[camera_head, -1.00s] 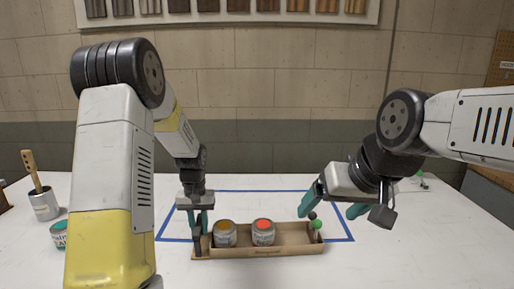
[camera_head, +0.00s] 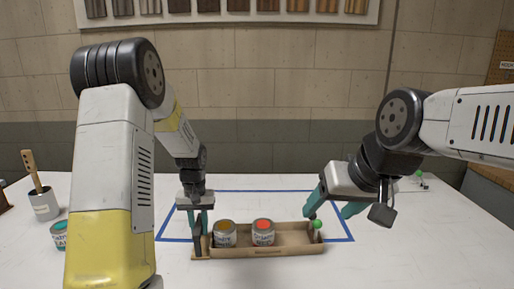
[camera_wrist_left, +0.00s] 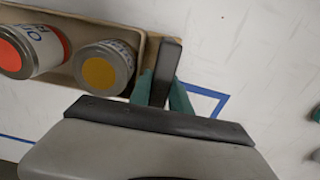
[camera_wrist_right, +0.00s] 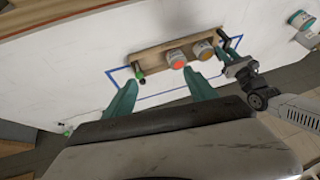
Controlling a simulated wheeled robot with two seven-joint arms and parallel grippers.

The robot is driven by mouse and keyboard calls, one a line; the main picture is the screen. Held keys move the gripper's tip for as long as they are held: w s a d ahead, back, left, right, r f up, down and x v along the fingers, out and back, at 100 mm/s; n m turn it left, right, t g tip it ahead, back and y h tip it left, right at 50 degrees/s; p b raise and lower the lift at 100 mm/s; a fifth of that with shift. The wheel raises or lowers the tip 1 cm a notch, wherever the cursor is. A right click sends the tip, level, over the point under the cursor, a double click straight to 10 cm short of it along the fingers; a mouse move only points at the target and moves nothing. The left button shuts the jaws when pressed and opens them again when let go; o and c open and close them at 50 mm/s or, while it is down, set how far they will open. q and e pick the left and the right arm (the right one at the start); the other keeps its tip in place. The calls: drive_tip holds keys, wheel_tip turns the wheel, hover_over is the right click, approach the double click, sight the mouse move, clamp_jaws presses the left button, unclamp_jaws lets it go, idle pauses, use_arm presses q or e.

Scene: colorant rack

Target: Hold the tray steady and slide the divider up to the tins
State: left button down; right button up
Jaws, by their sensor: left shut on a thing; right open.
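A shallow wooden tray (camera_head: 290,250) stands on the white table. Two tins stand side by side in its left half, one yellow-topped (camera_head: 225,234) and one red-topped (camera_head: 263,232). A green-knobbed piece (camera_head: 317,225), apparently the divider, is at the tray's right end, apart from the tins; it also shows in the right wrist view (camera_wrist_right: 140,75). My left gripper (camera_head: 199,226) is shut on a dark upright handle (camera_wrist_left: 166,72) at the tray's left end. My right gripper (camera_head: 328,214) is open beside the green knob, one finger partly covering that end.
Blue tape (camera_head: 250,191) outlines a rectangle around the tray. A green-topped can (camera_head: 60,236) and a metal cup with a brush (camera_head: 44,205) stand at the left. A small green-tipped object (camera_head: 420,176) lies at the back right. Table space right of the tray is clear.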

drive_tip(key=shift+w+r, duration=0.1)
drive_tip(key=shift+w, duration=0.3)
drive_tip(key=shift+c, duration=1.4)
drive_tip(key=w+d+f+g+h, duration=0.1)
drive_tip(key=w+d+f+g, duration=0.15)
drive_tip(key=w, duration=1.25)
drive_tip(key=w+f+g, duration=0.1)
drive_tip(key=w+f, duration=0.2)
drive_tip(key=w+d+f+g, duration=0.1)
drive_tip(key=w+f, duration=0.2)
drive_tip(key=w, duration=0.1)
drive_tip(key=w+f+g+h, duration=0.1)
drive_tip(key=w+f, duration=0.2)
drive_tip(key=w, duration=0.1)
drive_tip(key=shift+d+f+g, duration=0.3)
drive_tip(key=shift+g, duration=0.05)
drive_tip(key=shift+f, duration=5.1)
clamp_jaws()
drive_tip(key=shift+a, duration=0.1)
